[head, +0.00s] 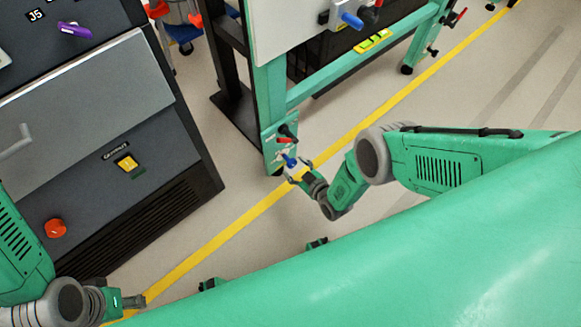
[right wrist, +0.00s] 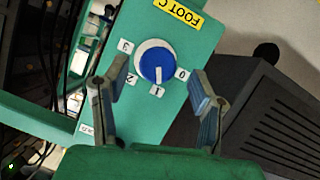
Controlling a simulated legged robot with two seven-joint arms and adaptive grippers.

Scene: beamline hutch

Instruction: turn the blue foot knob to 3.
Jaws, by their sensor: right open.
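The blue foot knob (right wrist: 157,65) sits on a green panel (right wrist: 190,45) under a yellow label reading "FOOT C", cut off by the edge. Its white pointer line points at the mark 1; marks 0, 2 and 3 also show around it. In the head view the blue knob (head: 289,161) is low on the green leg. My right gripper (head: 301,172) is open in front of the knob, its fingers on either side; contact does not show. My left gripper (head: 130,301) is at the lower left, far from the knob; its jaw opening is unclear.
A black knob (head: 288,131) and a red lever (head: 294,147) sit just above the blue knob on the leg. A dark cabinet (head: 100,150) with a red button (head: 55,228) stands at left. A yellow floor line (head: 240,222) crosses clear floor.

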